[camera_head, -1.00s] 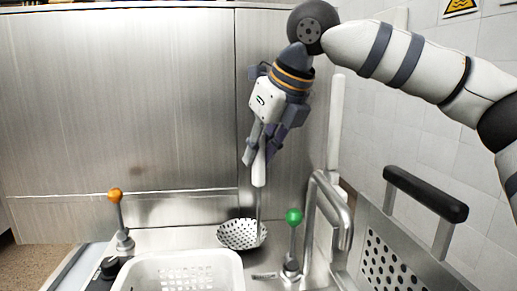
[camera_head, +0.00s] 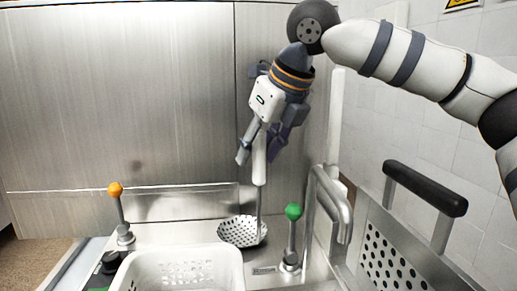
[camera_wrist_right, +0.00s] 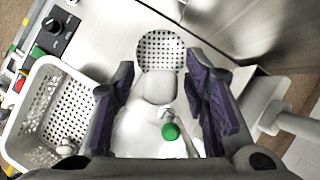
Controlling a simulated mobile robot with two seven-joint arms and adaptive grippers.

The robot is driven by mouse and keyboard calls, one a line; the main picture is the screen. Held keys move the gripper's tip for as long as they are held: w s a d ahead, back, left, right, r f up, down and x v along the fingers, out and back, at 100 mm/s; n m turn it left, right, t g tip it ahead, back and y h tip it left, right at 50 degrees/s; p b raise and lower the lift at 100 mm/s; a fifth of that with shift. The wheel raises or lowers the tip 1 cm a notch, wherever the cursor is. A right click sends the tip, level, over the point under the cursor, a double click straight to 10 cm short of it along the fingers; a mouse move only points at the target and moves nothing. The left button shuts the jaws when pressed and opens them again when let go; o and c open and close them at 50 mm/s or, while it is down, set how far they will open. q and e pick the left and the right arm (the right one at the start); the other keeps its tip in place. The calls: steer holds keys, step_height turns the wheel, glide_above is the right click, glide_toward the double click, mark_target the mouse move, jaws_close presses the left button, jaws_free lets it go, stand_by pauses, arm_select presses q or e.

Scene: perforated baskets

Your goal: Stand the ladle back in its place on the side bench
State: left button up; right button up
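The ladle has a perforated metal bowl (camera_head: 240,231) and a pale handle (camera_head: 259,165). It stands upright, its bowl low at the back of the steel bench, behind the white basket. My right gripper (camera_head: 258,155) hangs from above with its fingers spread on either side of the upper handle. In the right wrist view the fingers (camera_wrist_right: 163,110) are apart, with the handle's blunt end (camera_wrist_right: 158,88) between them and the bowl (camera_wrist_right: 161,50) beyond. Whether a finger still touches the handle cannot be told. My left gripper is not in view.
A white perforated basket (camera_head: 131,276) stands in front of the ladle. An orange-knobbed lever (camera_head: 116,191) is at left. A green-knobbed lever (camera_head: 293,212) and a steel tap (camera_head: 345,215) stand close on the right. A black-handled perforated panel (camera_head: 425,190) is farther right. A steel wall (camera_head: 120,100) rises behind.

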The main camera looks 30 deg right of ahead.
steer(key=v, duration=1.2)
